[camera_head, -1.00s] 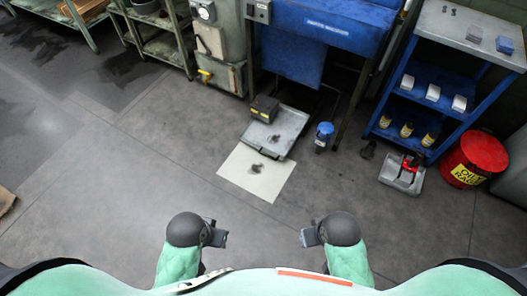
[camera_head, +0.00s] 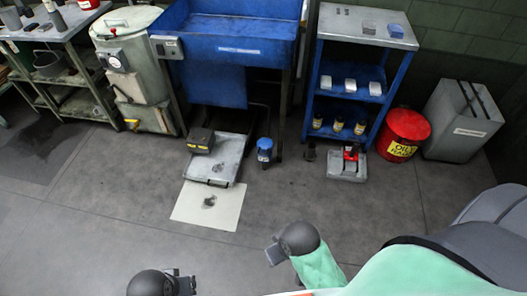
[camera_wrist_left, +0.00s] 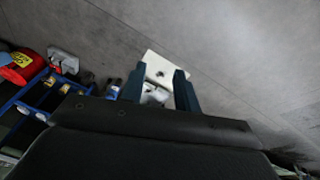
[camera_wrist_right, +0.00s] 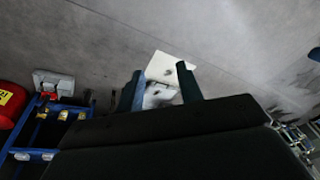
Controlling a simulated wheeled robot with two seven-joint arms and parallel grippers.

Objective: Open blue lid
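A blue cabinet-like tub (camera_head: 238,52) with a white label stands at the top of the head view. Its top runs to the picture's edge, and I cannot tell which part is a lid. A small canister (camera_head: 264,149) with a blue top stands on the floor to its lower right. My left gripper (camera_head: 186,286) is at the bottom of the head view, well apart from the tub. Its fingers are spread and empty in the left wrist view (camera_wrist_left: 158,85). My right gripper (camera_head: 273,253) is also far from the tub. Its fingers are spread and empty in the right wrist view (camera_wrist_right: 158,85).
A metal tray (camera_head: 228,160) and a white sheet (camera_head: 185,207) lie on the floor before the tub. A blue shelf cart (camera_head: 390,76), red bin (camera_head: 405,128) and grey bin (camera_head: 455,125) stand right. A green-grey machine (camera_head: 130,60) stands left.

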